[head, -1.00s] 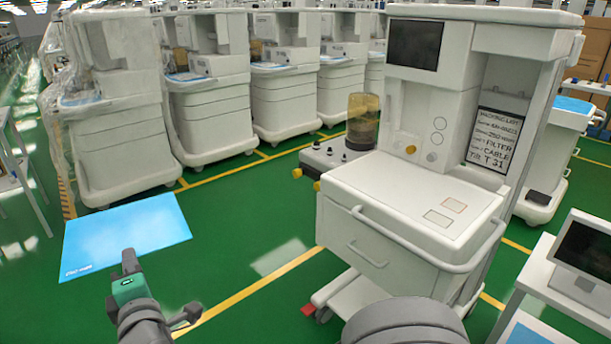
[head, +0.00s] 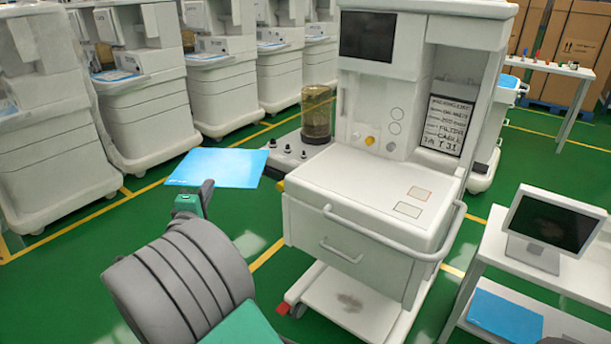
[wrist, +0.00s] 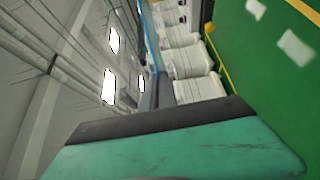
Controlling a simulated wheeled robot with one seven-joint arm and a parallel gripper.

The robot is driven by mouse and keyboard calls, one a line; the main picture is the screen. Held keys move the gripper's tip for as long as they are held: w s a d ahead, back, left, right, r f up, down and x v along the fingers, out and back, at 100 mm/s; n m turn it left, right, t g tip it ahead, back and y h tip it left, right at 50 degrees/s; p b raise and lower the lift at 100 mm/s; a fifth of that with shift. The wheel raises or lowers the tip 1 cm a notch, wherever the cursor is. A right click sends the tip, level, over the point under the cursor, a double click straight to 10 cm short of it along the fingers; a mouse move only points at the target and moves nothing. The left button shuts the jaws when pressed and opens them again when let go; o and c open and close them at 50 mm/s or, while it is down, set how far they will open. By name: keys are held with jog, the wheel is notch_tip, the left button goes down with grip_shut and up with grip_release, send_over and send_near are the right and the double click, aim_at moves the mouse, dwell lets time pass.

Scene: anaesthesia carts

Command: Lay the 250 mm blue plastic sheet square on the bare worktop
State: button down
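The blue plastic sheet (head: 218,168) is held out flat in the air, left of the nearest cart. My gripper (head: 197,199) is shut on its near edge. In the wrist view the sheet (wrist: 151,38) shows only as a thin blue line, edge-on beyond the gripper (wrist: 156,90). The bare white worktop (head: 350,190) of the nearest cart is to the right of the sheet. It carries nothing but two small flat labels at its right side. The sheet and worktop are apart.
A side shelf with a yellowish canister (head: 318,112) adjoins the worktop's far left. A rail (head: 390,245) runs along its front. A written sign (head: 447,124) stands behind. At right, a low table holds a monitor (head: 552,228), with another blue sheet (head: 505,315) below. Several carts line the back.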

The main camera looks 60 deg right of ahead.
jog(key=s+d+f+m+g, duration=0.1)
jog(key=s+d+m+g, duration=0.1)
jog(key=s+d, duration=0.4)
jog(key=s+d+f+m+g+h+p, duration=0.1)
jog(key=s+d+f+m+g, duration=0.1)
jog(key=s+d+g, duration=0.2)
jog(key=s+d+f+m+g+p, duration=0.1)
jog(key=s+d+g, duration=0.3)
jog(key=s+d, duration=0.6)
jog(key=d+m, duration=0.1)
jog(key=d, duration=0.2)
jog(key=shift+s+d+f+m, duration=0.15)
jog(key=shift+s+f+m, duration=0.1)
jog(key=shift+f+m, duration=0.1)
jog(key=f+b, duration=0.2)
jog(key=f, duration=0.1)
jog(key=f+b, duration=0.3)
jog(key=shift+a+f, duration=0.2)
jog(key=shift+f, duration=0.15)
jog(key=c, duration=1.6)
grip_release()
